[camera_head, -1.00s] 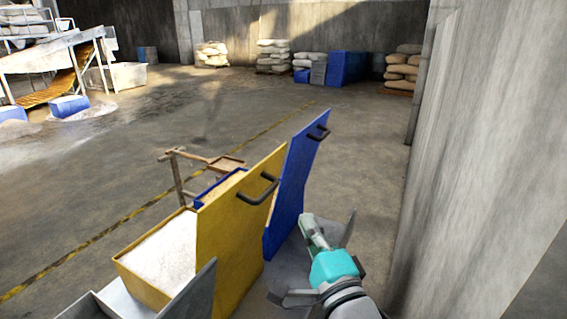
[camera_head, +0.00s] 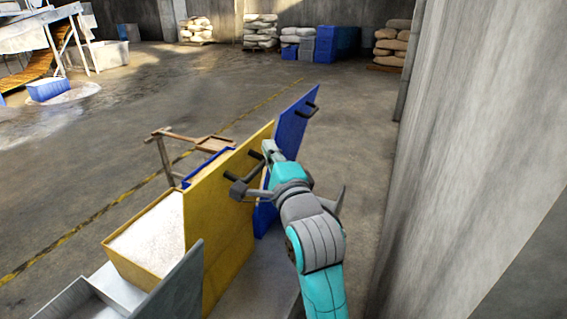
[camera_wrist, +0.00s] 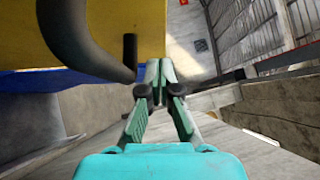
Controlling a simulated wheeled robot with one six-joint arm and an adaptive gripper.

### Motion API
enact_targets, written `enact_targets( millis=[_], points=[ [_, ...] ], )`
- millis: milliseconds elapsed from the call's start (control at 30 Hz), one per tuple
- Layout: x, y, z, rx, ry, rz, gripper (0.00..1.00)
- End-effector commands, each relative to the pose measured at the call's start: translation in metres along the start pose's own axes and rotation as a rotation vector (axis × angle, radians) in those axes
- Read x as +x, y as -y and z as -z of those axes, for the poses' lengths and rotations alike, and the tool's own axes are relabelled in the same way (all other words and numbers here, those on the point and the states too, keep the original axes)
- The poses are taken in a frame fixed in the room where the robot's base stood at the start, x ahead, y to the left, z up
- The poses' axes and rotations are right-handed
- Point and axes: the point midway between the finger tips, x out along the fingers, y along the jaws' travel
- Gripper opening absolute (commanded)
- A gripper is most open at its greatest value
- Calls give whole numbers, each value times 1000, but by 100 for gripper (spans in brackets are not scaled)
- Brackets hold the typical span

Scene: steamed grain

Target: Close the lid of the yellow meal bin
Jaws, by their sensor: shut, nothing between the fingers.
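The yellow meal bin (camera_head: 140,262) holds pale meal. Its yellow lid (camera_head: 215,225) stands open, nearly upright, on the bin's right side. A dark bar handle (camera_head: 237,189) sticks out from the lid's right-hand face near the top; its far end is partly hidden by my gripper. My gripper (camera_head: 267,148) is shut and empty at the lid's upper far corner, beside the handle. In the wrist view the shut fingertips (camera_wrist: 160,65) lie over the lower edge of the yellow surface (camera_wrist: 120,18), right of the curved handle (camera_wrist: 70,35). I cannot tell whether they touch the lid.
A blue lid (camera_head: 292,122) stands upright just behind the yellow one. A grey bin with a raised lid (camera_head: 178,285) is in front. A concrete wall (camera_head: 460,190) runs close along the right. A wooden stand (camera_head: 165,160) is behind the bins. Open floor lies to the left.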

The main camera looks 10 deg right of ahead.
Motion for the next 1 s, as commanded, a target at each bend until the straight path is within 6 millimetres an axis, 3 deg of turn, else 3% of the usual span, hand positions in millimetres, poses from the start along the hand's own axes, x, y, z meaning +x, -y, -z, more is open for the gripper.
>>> enact_targets(
  millis=[200,767,1000],
  points=[
    [12,0,-12,0,0,-1,0],
    [18,2,-18,-11,0,-9,0],
    [42,3,-43,-76,2,-75,0]
  ],
)
